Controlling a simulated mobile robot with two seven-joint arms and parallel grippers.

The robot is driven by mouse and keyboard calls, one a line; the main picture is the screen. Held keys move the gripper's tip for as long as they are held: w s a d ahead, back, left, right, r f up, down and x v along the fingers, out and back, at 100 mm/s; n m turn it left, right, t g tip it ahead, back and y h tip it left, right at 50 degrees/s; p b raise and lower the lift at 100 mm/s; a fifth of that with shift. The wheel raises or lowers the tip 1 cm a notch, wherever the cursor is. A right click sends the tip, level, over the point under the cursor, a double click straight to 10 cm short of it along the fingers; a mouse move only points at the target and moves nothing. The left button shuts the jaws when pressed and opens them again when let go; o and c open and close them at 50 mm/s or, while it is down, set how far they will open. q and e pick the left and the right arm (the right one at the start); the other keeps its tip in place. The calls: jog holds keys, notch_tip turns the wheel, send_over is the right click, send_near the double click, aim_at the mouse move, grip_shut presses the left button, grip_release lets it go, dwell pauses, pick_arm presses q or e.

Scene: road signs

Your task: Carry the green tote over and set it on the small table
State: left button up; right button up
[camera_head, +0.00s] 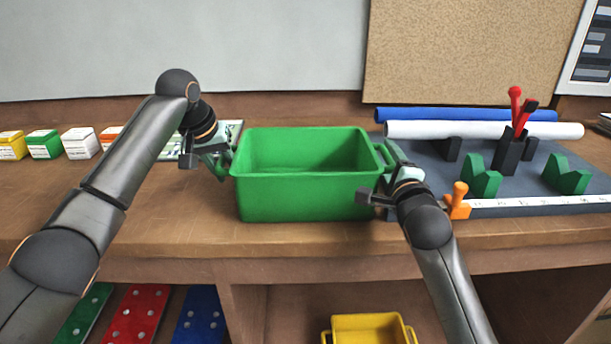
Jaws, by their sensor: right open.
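The green tote (308,198) stands upright and empty on a brown wooden bench (150,225), near its front edge. It has a handle on its right end; the left handle is mostly hidden by my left gripper. My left gripper (214,160) is at the tote's left end, close to the handle; whether its jaws are shut on it is hard to see. My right gripper (384,180) is at the right handle with its jaws open around or beside it. No separate small table can be made out in this view.
Small coloured boxes (82,144) line the bench's left side. At right, a dark board (560,150) holds blue and white rolls, green blocks and red-handled tools; an orange clamp (457,200) stands close to my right gripper. A yellow bin (368,328) sits below the bench.

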pick_arm(q)
jog(key=shift+w+f, duration=0.1)
jog(key=shift+f, duration=0.1)
pick_arm(e)
jog(key=shift+w, duration=0.2)
pick_arm(q)
jog(key=shift+c, duration=0.4)
pick_arm(e)
jog(key=shift+c, duration=0.4)
pick_arm(q)
jog(key=c, duration=0.4)
pick_arm(e)
jog(key=c, duration=0.4)
pick_arm(q)
grip_shut()
pick_arm(e)
grip_shut()
pick_arm(q)
jog(key=shift+r, duration=0.15)
pick_arm(e)
jog(key=shift+r, duration=0.2)
